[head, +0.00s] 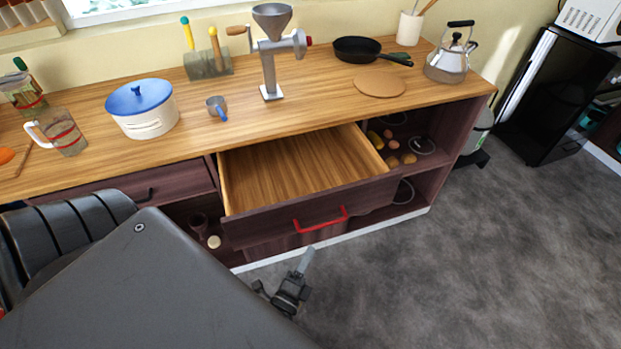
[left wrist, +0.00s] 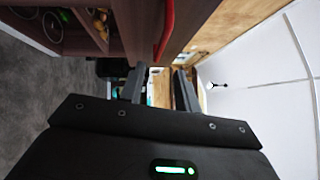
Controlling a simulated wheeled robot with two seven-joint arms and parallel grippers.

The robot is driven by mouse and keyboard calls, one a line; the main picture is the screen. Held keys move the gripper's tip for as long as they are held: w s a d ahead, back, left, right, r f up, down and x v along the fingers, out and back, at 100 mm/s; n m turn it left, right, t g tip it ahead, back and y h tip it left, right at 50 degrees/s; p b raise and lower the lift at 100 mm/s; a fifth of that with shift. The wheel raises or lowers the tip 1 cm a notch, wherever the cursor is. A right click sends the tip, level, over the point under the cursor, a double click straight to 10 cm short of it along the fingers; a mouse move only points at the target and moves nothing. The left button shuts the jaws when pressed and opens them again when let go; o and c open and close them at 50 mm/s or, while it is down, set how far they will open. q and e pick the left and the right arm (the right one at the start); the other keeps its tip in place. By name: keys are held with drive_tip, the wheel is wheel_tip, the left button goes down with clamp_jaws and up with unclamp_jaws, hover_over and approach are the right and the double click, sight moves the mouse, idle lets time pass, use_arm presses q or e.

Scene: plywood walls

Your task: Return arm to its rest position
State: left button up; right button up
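My left arm comes in from the lower left in the head view, and its dark link covers much of that corner. The left gripper (head: 297,272) hangs over the grey floor in front of the open drawer (head: 290,218). In the left wrist view its two fingers (left wrist: 160,74) stand apart with nothing gripped between them. The drawer's red handle (head: 320,219) is a little above the gripper in the head view; the red bar (left wrist: 166,30) also shows beyond the fingers in the left wrist view. It looks apart from them. My right gripper is not in view.
The wooden counter (head: 330,99) holds a blue-lidded pot (head: 147,118), a grinder (head: 270,62), a pan (head: 357,48) and a kettle (head: 447,66). The drawer is pulled out and empty. Open shelves hold food on the right. Grey floor (head: 480,250) is clear at right.

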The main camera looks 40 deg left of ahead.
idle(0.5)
use_arm(q)
drive_tip(key=s+f+n+g+h, duration=0.1)
drive_tip(key=s+f+n+g, duration=0.25)
drive_tip(key=f, duration=0.55)
drive_tip(key=s+d+f+n+g+h, duration=0.1)
drive_tip(key=s+f+n+g, duration=0.25)
drive_tip(key=f, duration=0.55)
drive_tip(key=s+f+n+g+h, duration=0.1)
drive_tip(key=s+f+n+g, duration=0.25)
drive_tip(key=f, duration=0.45)
drive_tip(key=s+a+f+n+g, duration=0.2)
drive_tip(key=s+f+g, duration=0.2)
drive_tip(key=s+f, duration=0.3)
drive_tip(key=s+a+f+n+g, duration=0.2)
drive_tip(key=s+f, duration=0.5)
drive_tip(key=s, duration=0.4)
drive_tip(key=shift+a+f+n+g, duration=0.3)
drive_tip(key=shift+a+g, duration=0.25)
drive_tip(key=shift+g, duration=0.3)
